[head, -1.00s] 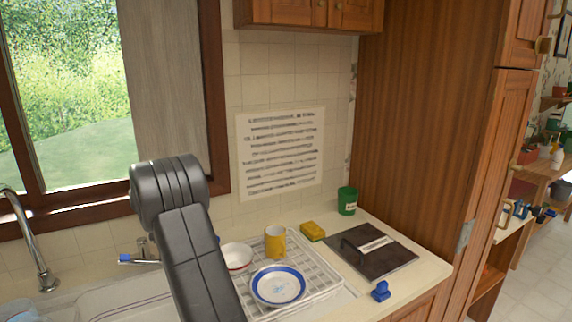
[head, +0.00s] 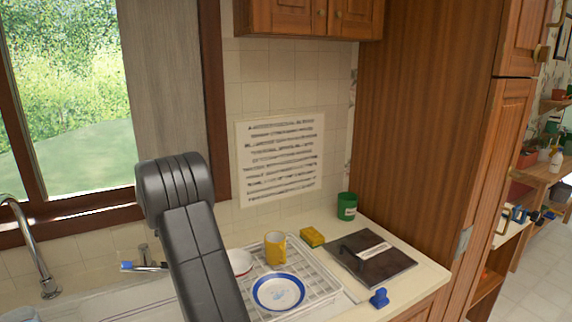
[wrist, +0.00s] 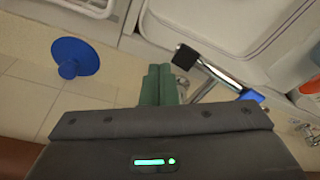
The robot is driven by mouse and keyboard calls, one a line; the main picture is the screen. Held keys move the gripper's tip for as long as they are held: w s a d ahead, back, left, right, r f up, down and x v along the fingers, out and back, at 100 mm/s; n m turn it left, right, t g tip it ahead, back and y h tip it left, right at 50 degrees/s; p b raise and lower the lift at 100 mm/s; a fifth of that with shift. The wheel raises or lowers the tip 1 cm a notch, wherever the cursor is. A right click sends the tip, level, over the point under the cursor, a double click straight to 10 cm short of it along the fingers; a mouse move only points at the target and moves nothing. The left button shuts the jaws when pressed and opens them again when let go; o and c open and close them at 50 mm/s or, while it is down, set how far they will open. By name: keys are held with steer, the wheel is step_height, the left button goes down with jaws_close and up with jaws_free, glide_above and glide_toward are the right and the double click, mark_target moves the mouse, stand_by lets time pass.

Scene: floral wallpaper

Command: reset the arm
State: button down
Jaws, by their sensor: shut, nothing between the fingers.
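My gripper (wrist: 160,84) shows in the wrist view as two greenish fingers pressed together, shut with nothing between them. It points toward the tap lever (wrist: 215,72) and the sink edge but holds neither; whether it touches anything there is hard to tell. In the head view my dark arm rises in front of the counter, left of the dish rack (head: 325,285), and bends at the top. The gripper itself is hidden in that view.
The rack holds a yellow mug (head: 275,249), a blue-rimmed plate (head: 278,292) and a bowl (head: 240,262) partly behind my arm. A sponge (head: 312,237), green cup (head: 347,206) and dark board (head: 370,262) stand right. A tall wooden cabinet (head: 425,130) bounds the counter.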

step_height(320, 180, down, 4)
steer(key=s+a+b, duration=0.1)
steer(key=a+b, duration=0.1)
steer(key=r+p, duration=0.1)
steer(key=r, duration=0.1)
steer(key=r+p, duration=0.1)
steer(key=r, duration=0.1)
steer(key=r+p, duration=0.1)
steer(key=r, duration=0.1)
steer(key=shift+s+a+r, duration=0.1)
steer(key=shift+s+a, duration=0.2)
